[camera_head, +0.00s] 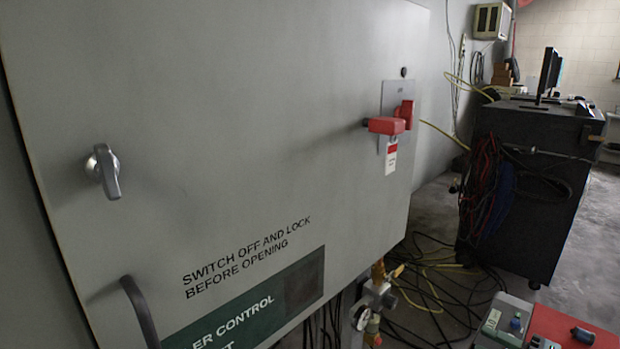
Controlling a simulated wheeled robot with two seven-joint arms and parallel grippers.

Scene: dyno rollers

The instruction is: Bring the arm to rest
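Neither of my arms nor grippers shows in the head view. A large grey control cabinet (250,150) fills the left and middle of the picture, with its door shut. A red switch handle (387,125) sits on a metal plate at the door's right side. A red and white tag (391,158) hangs below the handle. A metal turn latch (106,170) is at the door's left, and a dark curved pull handle (139,310) is below it. The door lettering reads "SWITCH OFF AND LOCK BEFORE OPENING".
A black cart (525,190) with a monitor (547,72) stands at the right. Loose cables (430,285) lie on the floor. A gauge (361,317) with brass fittings is below the cabinet. A red and grey-green bench top (560,328) with small parts is at lower right.

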